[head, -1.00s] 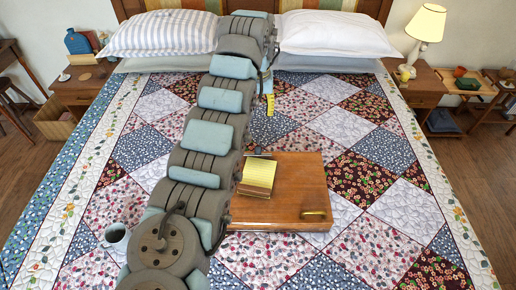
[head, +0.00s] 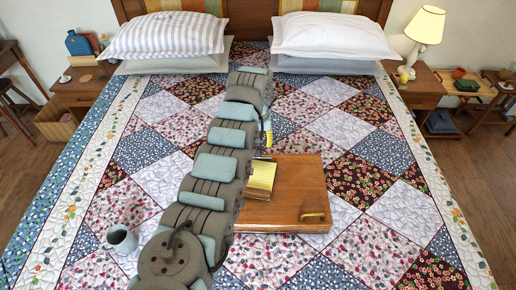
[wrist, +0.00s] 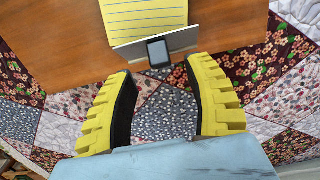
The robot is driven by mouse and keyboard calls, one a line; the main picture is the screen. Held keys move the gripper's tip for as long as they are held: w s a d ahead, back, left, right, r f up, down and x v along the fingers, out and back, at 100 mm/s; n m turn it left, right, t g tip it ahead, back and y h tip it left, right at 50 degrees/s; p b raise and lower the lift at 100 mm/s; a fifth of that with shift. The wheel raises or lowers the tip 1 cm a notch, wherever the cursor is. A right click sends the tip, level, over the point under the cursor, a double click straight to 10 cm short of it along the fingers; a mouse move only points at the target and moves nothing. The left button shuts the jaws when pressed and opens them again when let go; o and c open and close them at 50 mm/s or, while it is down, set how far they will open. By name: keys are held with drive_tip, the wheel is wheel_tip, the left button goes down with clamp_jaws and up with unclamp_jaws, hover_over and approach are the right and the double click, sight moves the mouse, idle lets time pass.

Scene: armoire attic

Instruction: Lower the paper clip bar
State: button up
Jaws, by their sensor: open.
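A wooden board (head: 300,190) lies on the bed with a yellow lined pad (head: 259,180) on it. In the wrist view the pad (wrist: 145,18) is at the top, on the board (wrist: 235,22). The clip bar (wrist: 180,43) shows there as a pale plate along the pad's near edge, seemingly tilted up, with a dark block (wrist: 158,52) at its middle. My gripper (wrist: 159,65) is open and empty, its yellow fingers either side of the block and just short of the bar. In the head view my gripper (head: 267,139) is at the board's far edge, partly hidden by my arm.
A brass handle (head: 312,216) sits on the board's near right. A mug (head: 121,240) stands on the quilt at left. Pillows (head: 165,38) line the headboard, and a lit lamp (head: 425,28) is at right. The quilt right of the board is clear.

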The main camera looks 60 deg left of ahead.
sight(258, 150)
drive_tip(key=shift+f, duration=2)
drive_tip(key=shift+c, duration=0.2)
clamp_jaws()
